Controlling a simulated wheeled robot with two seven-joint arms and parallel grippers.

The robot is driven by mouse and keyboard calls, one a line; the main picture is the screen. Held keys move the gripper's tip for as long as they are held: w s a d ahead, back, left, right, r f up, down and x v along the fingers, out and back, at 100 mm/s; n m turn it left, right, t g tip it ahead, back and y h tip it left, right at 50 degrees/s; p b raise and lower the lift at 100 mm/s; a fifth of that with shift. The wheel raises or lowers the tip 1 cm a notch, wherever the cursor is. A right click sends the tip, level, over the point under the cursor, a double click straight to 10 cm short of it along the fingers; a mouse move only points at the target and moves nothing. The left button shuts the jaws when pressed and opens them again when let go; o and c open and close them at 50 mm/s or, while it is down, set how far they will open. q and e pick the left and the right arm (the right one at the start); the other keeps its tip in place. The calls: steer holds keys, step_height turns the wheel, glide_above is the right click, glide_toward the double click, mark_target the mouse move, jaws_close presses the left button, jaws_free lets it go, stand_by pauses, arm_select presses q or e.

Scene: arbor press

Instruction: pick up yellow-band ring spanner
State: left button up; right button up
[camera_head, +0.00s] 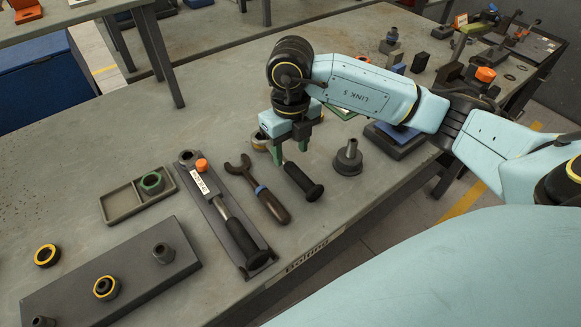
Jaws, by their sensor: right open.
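The ring spanner (303,182) lies on the grey bench with its black handle toward the front edge. The middle of the spanner is hidden behind the gripper, so I cannot make out the band clearly. My right gripper (290,154) points down over this middle part, its green-tipped fingers open on either side of it. I cannot tell whether the fingers touch it. My left gripper is not in view.
A blue-banded open-end spanner (268,203) lies close on the left. Beyond it is a long tool with an orange knob (202,165) on a narrow tray. A dark flanged part (348,160) stands close on the right. A shallow two-part tray (122,205) sits further left.

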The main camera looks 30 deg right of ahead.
mark_target(290, 163)
step_height(290, 163, down, 5)
steer(key=shift+r, duration=0.1)
jaws_close()
stand_by(0.3)
